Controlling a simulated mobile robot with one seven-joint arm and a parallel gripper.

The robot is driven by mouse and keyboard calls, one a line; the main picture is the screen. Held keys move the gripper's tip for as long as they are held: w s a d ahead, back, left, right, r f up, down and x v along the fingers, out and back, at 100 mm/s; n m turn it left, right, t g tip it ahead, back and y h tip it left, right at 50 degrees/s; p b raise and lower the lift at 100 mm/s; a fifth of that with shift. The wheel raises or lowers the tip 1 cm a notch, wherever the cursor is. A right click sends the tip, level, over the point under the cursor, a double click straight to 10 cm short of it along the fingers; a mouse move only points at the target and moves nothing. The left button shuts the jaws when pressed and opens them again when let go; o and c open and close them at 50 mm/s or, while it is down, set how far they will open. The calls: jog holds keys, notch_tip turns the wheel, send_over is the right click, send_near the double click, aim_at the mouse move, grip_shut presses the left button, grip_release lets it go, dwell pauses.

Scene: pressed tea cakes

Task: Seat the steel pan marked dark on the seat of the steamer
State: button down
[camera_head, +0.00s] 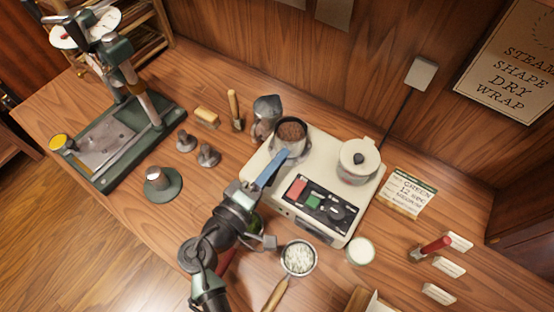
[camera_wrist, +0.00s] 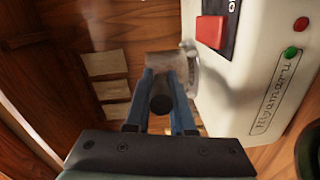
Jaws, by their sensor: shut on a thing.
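The steel pan (camera_head: 291,134) with dark brown contents is at the left end of the cream steamer (camera_head: 338,222), by a metal ring-like part (camera_head: 291,153). Whether it rests there or hangs just above, I cannot tell. My gripper (camera_head: 275,160) comes from the front with blue fingers pointing at the pan. In the wrist view my gripper (camera_wrist: 160,85) is shut on a dark round handle (camera_wrist: 161,104). The pan's body is blurred and hazy beyond it. The steamer's side (camera_wrist: 262,90) stands close on the right. The pan's mark is not readable.
A lidded pot (camera_head: 357,162) sits on the steamer's right end. A grey metal jug (camera_head: 266,110) stands close behind the pan. A second pan (camera_head: 298,258) with pale contents and a white cup (camera_head: 360,251) are in front. A green press (camera_head: 115,130) stands at left.

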jog(key=shift+f+b, duration=0.6)
jog(key=shift+b, duration=0.05)
jog(key=c, duration=0.7)
grip_release()
jog(key=shift+f, duration=0.1)
jog(key=shift+s+a, duration=0.1)
